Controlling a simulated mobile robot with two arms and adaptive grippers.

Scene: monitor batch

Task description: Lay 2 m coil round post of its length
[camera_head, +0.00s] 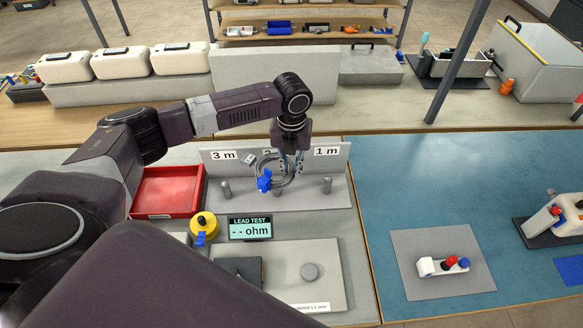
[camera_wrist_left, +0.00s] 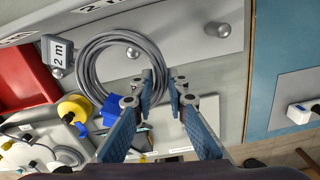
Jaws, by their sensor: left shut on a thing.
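My left gripper (camera_head: 290,150) is shut on a grey cable coil (camera_head: 268,168), holding it in front of the labelled backboard. The coil has blue plugs (camera_head: 264,181) and a tag (camera_head: 248,159), which reads "2 m" in the left wrist view (camera_wrist_left: 58,52). In that view the fingers (camera_wrist_left: 162,85) grip the coil's right side (camera_wrist_left: 83,68). Three short grey posts stand along the board: left (camera_head: 226,188), middle (camera_head: 277,192) and right (camera_head: 327,186). The board reads "3 m" at left and "1 m" at right; the gripper and coil mostly hide the middle label. Whether the coil surrounds the middle post is unclear.
A red tray (camera_head: 167,192) lies left of the posts. A lead tester display (camera_head: 250,228) showing "-- ohm" and a yellow round object (camera_head: 203,224) stand in front. The blue mat (camera_head: 420,190) at right is largely clear around a grey plate (camera_head: 441,262).

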